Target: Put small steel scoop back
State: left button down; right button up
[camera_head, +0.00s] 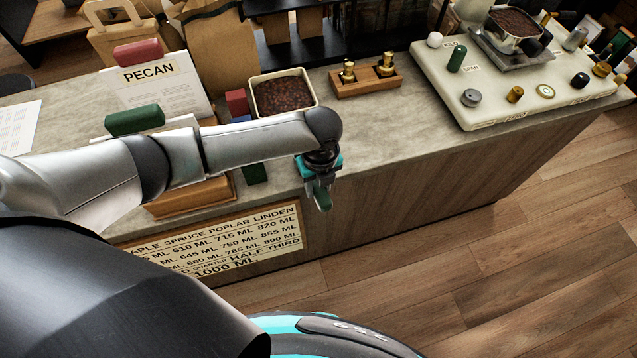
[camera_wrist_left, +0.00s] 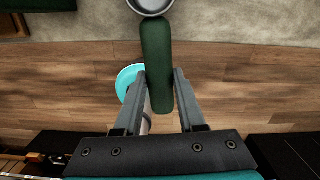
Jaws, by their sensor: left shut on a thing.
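The small steel scoop shows in the left wrist view as a dark green handle (camera_wrist_left: 157,60) with part of a round steel bowl (camera_wrist_left: 150,5) at the top edge. My left gripper (camera_wrist_left: 160,90) is shut on the handle, one finger on each side. In the head view my left gripper (camera_head: 320,178) points down at the counter's front edge, over the floor side, with the green handle (camera_head: 322,196) showing below it. The bowl is hidden there. My right gripper is in neither view.
The counter (camera_head: 395,120) holds a bin of dark beans (camera_head: 283,93), a wooden block with brass pieces (camera_head: 366,78), and a pale board (camera_head: 520,85) with knobs and a pan. A lettered sign (camera_head: 215,245) is on the counter's front. A PECAN card (camera_head: 150,75) stands at left.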

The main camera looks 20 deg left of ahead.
pick_arm(q)
jog(key=shift+f+b, duration=0.35)
jog(key=shift+f, duration=0.15)
jog(key=shift+c, duration=2.1)
grip_release()
notch_tip(320, 180, up, 15)
jog(key=p, duration=0.1)
jog(key=shift+s+d, duration=0.2)
jog(key=shift+s, duration=0.1)
jog(key=shift+r, duration=0.1)
